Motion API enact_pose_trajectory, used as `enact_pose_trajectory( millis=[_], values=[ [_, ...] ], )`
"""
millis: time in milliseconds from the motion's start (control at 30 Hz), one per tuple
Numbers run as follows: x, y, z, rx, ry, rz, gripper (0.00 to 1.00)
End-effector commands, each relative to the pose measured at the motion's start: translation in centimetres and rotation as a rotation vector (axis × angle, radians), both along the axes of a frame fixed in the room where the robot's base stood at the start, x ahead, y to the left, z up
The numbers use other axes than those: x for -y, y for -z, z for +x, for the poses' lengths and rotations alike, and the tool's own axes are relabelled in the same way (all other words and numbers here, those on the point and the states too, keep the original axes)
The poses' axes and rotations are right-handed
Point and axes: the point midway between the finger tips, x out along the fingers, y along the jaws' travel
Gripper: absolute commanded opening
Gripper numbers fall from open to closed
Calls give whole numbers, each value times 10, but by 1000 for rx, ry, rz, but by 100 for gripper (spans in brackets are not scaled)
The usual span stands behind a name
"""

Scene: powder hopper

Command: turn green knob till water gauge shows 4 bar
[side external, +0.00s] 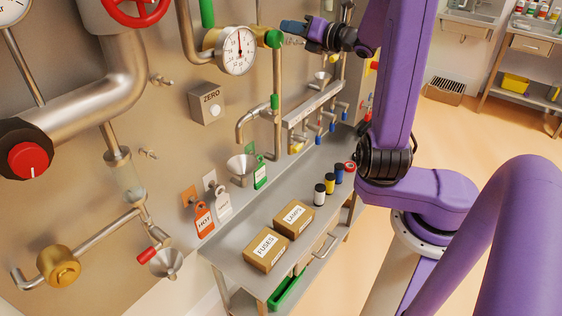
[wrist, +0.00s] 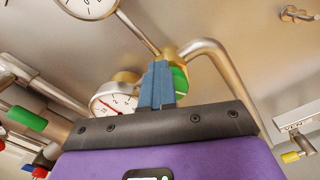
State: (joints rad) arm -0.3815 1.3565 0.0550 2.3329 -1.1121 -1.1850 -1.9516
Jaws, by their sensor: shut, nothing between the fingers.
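The green knob (side external: 273,38) sits on a brass fitting at the right of a round white gauge (side external: 238,51) on the wall panel. The gauge's needle points nearly straight up in the side view; its numbers are too small to read there. My gripper (side external: 284,26) is shut and empty, its blue fingers just right of and slightly above the knob. I cannot tell whether they touch it. In the wrist view my fingers (wrist: 158,68) cover part of the knob (wrist: 179,80), and the gauge (wrist: 108,100) is partly hidden behind my gripper.
A ZERO box (side external: 208,102) and a bent spout (side external: 252,118) lie below the gauge. A green handle (side external: 207,12) is at upper left. A bench (side external: 270,212) holds FUSES (side external: 265,250) and LAMPS (side external: 294,218) boxes and several small bottles.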

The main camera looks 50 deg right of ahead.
Motion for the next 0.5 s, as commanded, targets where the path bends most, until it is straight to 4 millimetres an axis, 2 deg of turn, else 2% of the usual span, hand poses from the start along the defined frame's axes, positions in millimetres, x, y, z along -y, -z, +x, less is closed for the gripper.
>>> enact_pose_trajectory(
  millis=[33, 500],
  values=[
    [4, 2, 6, -8, 6, -9, 0],
    [13, 10, 5, -11, 3, -6, 0]
  ],
)
